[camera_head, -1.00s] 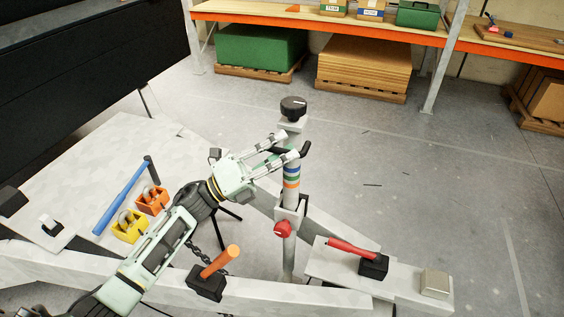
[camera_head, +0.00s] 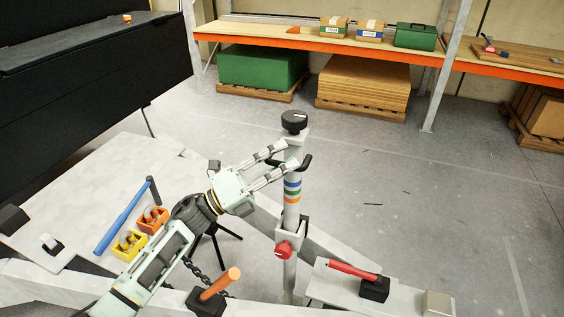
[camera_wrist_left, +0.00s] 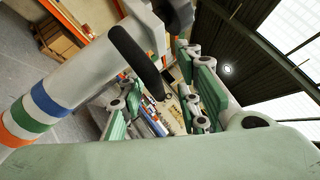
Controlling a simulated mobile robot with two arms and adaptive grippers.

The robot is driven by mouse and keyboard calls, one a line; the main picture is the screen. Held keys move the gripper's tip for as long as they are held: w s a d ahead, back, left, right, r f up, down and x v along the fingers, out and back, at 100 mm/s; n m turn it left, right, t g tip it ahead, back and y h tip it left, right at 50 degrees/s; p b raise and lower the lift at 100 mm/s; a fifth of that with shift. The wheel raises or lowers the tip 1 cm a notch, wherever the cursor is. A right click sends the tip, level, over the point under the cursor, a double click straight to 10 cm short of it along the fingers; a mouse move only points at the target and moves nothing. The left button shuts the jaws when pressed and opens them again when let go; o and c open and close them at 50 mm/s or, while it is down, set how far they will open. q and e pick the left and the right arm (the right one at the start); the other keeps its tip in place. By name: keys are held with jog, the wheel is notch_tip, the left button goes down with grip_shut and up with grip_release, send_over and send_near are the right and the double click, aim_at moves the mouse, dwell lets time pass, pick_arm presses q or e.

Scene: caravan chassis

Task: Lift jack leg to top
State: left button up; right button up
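The jack leg (camera_head: 291,215) is an upright grey post with blue, green and orange bands, a black knob (camera_head: 294,122) on top and a short black handle (camera_head: 305,162) across its upper part. It passes through a clamp with a red knob (camera_head: 283,249). My left gripper (camera_head: 284,155) is open at the upper post, its fingers spread near the handle. In the left wrist view the black handle (camera_wrist_left: 136,60) juts toward the space between the fingers; I cannot tell whether they touch it. My right gripper is not in view.
The pale chassis frame carries an orange-handled lever (camera_head: 221,283) and a red-handled lever (camera_head: 352,269). A blue-handled hammer (camera_head: 123,217), a yellow box (camera_head: 130,245) and an orange box (camera_head: 152,219) lie left. Shelving (camera_head: 330,42) stands behind; the floor between is mostly clear.

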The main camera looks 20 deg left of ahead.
pick_arm(q)
jog(key=shift+f, duration=0.2)
jog(key=shift+s+a+f, duration=0.15)
jog(key=shift+s+a, duration=0.05)
jog(key=shift+a, duration=0.1)
jog(key=v, duration=1.1)
jog(key=shift+s, duration=0.1)
